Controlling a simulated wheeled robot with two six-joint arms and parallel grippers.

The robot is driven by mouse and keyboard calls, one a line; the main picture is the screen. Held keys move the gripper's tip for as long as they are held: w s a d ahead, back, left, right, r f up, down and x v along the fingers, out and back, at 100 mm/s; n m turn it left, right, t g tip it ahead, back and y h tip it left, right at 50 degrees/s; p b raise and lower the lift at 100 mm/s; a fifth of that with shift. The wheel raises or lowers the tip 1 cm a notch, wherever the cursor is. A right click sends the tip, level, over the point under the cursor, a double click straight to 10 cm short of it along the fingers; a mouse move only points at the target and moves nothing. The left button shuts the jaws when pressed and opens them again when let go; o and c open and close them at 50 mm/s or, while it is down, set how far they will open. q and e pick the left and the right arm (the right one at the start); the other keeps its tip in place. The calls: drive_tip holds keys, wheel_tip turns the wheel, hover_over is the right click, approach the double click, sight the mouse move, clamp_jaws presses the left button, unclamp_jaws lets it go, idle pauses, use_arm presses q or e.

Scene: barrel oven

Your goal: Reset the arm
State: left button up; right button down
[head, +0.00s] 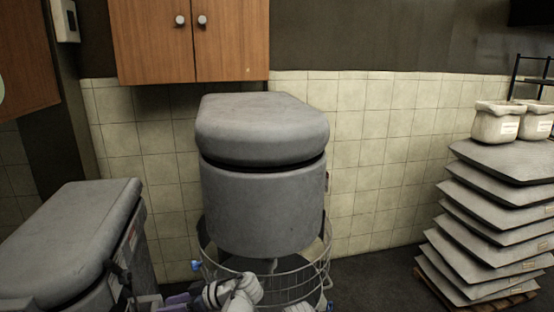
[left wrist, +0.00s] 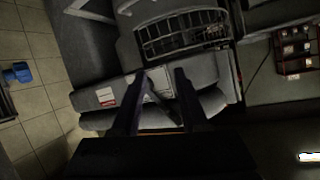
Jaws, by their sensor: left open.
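The barrel oven (head: 263,205) stands in the middle of the head view, a grey drum with a thick grey lid (head: 262,130) on top. The lid looks closed, with a dark seam beneath it. A round wire frame (head: 310,280) surrounds its lower part. My white arm parts show at the bottom of the head view, in front of the frame. In the left wrist view my left gripper (left wrist: 160,74) has its two dark fingers spread apart, with nothing seen between them. I cannot make out my right gripper in either view.
A second grey lidded unit (head: 75,240) stands at the left. Wooden cabinets (head: 190,40) hang above the tiled wall. At the right, several stacked grey sacks (head: 500,225) carry two small pots (head: 497,122). Dark floor (head: 380,270) between oven and stack looks clear.

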use_arm(q)
drive_tip(key=s+d+f+m+h+p, duration=0.2)
drive_tip(key=s+d+m+h, duration=0.3)
drive_tip(key=d+m, duration=0.4)
drive_tip(key=s+d+f+m+g+h+p, duration=0.1)
drive_tip(key=s+d+f+m+h+p, duration=0.2)
drive_tip(key=d, duration=1)
wheel_tip(320, 180, down, 2)
drive_tip(key=s+m+h, duration=0.2)
drive_tip(key=m+h, duration=0.2)
drive_tip(key=m, duration=0.2)
drive_tip(key=shift+f, duration=0.25)
